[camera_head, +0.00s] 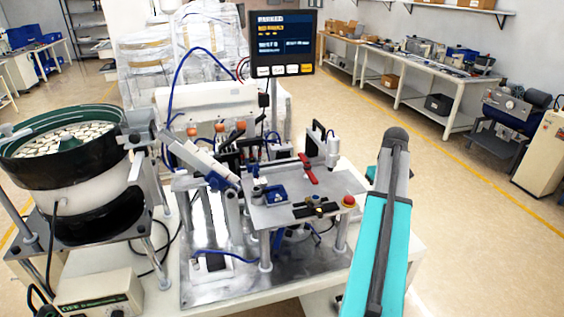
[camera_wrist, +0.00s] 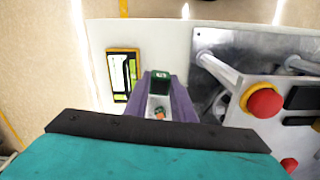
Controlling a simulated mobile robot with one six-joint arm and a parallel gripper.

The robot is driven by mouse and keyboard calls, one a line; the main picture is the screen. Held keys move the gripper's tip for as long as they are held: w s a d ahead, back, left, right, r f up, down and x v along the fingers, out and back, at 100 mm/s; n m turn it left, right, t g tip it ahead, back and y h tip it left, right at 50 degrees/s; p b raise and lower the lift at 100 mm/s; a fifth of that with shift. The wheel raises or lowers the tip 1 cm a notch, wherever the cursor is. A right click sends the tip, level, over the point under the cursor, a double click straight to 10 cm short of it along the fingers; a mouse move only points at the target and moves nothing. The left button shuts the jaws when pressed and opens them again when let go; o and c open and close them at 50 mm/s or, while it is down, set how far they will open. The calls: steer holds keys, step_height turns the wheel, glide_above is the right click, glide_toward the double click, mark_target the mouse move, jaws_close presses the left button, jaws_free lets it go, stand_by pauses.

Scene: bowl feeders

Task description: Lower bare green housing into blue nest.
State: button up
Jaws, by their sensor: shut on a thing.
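In the wrist view, my gripper (camera_wrist: 160,90) shows as two purple fingers, shut on a small dark green housing (camera_wrist: 160,78). A pale part with an orange spot shows between the fingers, just below the housing; I cannot tell what it is. The housing is over the pale table top, left of the metal fixture. In the head view, a blue nest-like block (camera_head: 271,195) sits on the raised metal plate (camera_head: 290,218), left of my arm. My gripper and the housing are hidden behind my arm there. The nest does not show clearly in the wrist view.
A red button on a yellow base (camera_wrist: 264,102) stands right of my gripper; it also shows in the head view (camera_head: 348,201). A black-and-yellow framed tray (camera_wrist: 122,75) lies left of the fingers. A red clamp handle (camera_head: 308,168) and a white cylinder (camera_head: 332,152) rise over the plate.

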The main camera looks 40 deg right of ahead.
step_height(320, 180, up, 16)
steer(key=d+m+p, duration=0.2)
steer(key=p, duration=0.6)
steer(key=shift+f, duration=0.2)
steer(key=shift+d, duration=0.1)
